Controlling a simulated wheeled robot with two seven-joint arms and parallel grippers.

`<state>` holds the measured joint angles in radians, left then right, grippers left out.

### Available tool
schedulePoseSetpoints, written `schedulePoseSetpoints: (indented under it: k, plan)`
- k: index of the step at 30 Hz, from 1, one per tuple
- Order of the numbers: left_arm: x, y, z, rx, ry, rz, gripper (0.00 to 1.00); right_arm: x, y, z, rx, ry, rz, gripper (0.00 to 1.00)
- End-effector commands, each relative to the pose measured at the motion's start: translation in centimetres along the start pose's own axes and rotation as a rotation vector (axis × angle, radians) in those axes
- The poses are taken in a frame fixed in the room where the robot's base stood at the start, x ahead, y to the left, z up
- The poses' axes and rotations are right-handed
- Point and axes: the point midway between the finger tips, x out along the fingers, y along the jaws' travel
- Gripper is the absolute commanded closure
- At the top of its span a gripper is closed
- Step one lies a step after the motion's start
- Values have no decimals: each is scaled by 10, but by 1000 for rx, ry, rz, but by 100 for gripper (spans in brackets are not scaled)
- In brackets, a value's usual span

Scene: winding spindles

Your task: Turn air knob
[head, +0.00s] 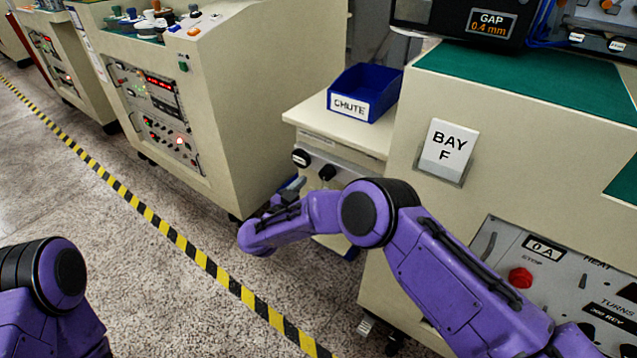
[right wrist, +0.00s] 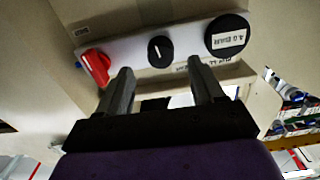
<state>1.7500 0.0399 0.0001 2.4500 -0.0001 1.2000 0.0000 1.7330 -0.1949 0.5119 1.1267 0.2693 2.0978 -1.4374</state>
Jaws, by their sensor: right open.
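A pale control panel on the small cabinet below the chute carries a round dark gauge (head: 301,158) and a black knob (head: 327,172). In the right wrist view, the gauge (right wrist: 228,33), the black knob with a white pointer line (right wrist: 160,51) and a red handle (right wrist: 96,66) sit in a row. My right gripper (head: 291,188) is at this panel, its fingers partly hidden by my arm. In the right wrist view it is open and empty (right wrist: 163,85), its fingertips below and either side of the black knob, apparently not touching it. My left gripper is out of view.
A blue bin (head: 364,92) labelled CHUTE stands on the cabinet top. The BAY F machine (head: 402,190) is close on the right, and another machine (head: 230,120) stands left. The floor by the yellow-black line (head: 190,250) is clear.

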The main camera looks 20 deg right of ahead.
Motion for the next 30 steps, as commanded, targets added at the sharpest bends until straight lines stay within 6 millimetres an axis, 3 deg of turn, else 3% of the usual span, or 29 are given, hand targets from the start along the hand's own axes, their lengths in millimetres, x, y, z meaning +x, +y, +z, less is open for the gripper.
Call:
schedulePoseSetpoints:
  k: [6,16,21,30]
  plan:
    - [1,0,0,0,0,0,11,34,0,1,0,-1,0,33]
    - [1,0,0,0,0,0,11,40,0,0,-1,1,-2,33]
    - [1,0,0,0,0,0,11,40,0,0,-1,1,-3,88]
    - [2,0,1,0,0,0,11,40,0,1,20,1,-3,89]
